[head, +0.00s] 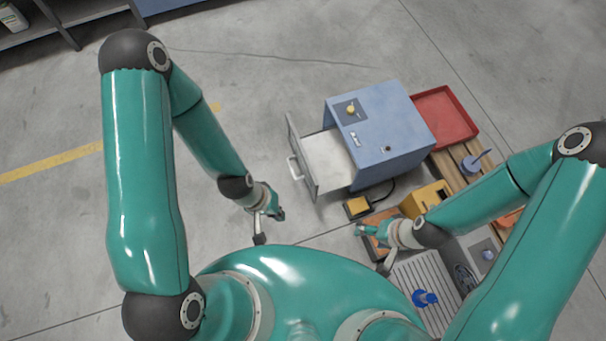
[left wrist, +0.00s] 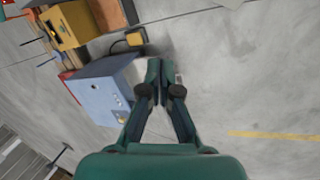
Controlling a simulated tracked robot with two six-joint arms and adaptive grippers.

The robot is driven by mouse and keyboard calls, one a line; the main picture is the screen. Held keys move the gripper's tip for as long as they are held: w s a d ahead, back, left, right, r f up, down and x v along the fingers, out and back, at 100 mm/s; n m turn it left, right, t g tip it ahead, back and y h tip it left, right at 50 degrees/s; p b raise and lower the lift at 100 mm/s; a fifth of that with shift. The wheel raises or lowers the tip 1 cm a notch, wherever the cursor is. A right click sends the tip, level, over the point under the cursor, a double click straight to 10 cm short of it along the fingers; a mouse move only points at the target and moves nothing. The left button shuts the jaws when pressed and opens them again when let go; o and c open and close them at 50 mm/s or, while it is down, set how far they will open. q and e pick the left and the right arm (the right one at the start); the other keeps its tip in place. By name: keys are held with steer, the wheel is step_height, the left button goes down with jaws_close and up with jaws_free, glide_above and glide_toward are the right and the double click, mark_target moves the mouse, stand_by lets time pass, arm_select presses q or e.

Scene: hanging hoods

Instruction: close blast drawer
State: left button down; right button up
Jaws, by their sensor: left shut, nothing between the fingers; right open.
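My right gripper (head: 362,231) is open over the bench, below the cabinet.
A red tray (head: 445,117) lies right of the cabinet. A small yellow-topped box (head: 357,206) sits near the cabinet's lower corner. A yellow block (head: 425,198) and a slatted grey surface (head: 425,280) are near my right arm. The floor left of the drawer is clear.

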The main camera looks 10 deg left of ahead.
arm_select(q)
steer(key=w+a+f+n+h+b, duration=0.1)
steer(key=w+a+f+n+b, duration=0.1)
steer(key=f+n+b, duration=0.45)
steer(key=w+a+f+n+b, duration=0.2)
steer(key=w+f+n+b, duration=0.15)
steer(key=f+b, duration=0.55)
steer(key=w+a+f+n+t+h+b, duration=0.2)
steer(key=w+f+n+b, duration=0.2)
steer(key=w+n+b, duration=0.25)
steer(key=w+a+f+n+t+h+b, duration=0.1)
steer(key=w+a+f+n+t+b, duration=0.15)
steer(key=w+n+b, duration=0.35)
steer(key=w+d+r+b+x, duration=0.1)
steer(key=w+r+b+x, duration=0.1)
steer(key=x, duration=1.1)
steer(key=shift+d+m+b, duration=0.2)
steer(key=shift+m+b, duration=0.15)
steer(key=shift+b, duration=0.4)
steer(key=shift+w, duration=0.1)
